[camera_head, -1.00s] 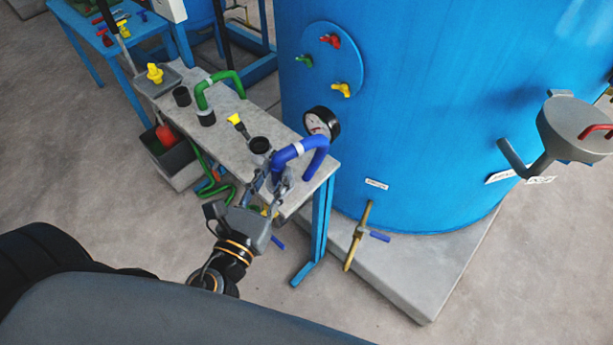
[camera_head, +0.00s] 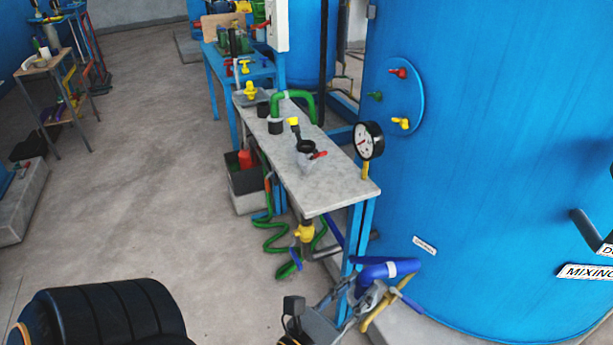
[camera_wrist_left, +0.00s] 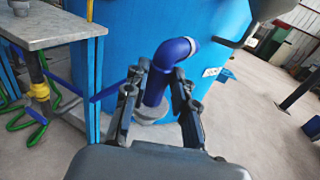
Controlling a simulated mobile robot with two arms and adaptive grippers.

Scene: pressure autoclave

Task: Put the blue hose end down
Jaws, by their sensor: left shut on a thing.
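The blue hose end (camera_head: 385,271) is a thick bent blue pipe with a white band. My left gripper (camera_head: 362,300) is shut on it, beyond the near end of the grey bench and below the bench top. In the left wrist view the blue hose end (camera_wrist_left: 172,52) stands between the two fingers of my left gripper (camera_wrist_left: 160,78), its bend pointing up and right. Whether its lower part touches anything is hidden. My right gripper is not in view.
The big blue tank (camera_head: 480,180) stands close on the right. Open floor (camera_head: 180,190) lies to the left.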

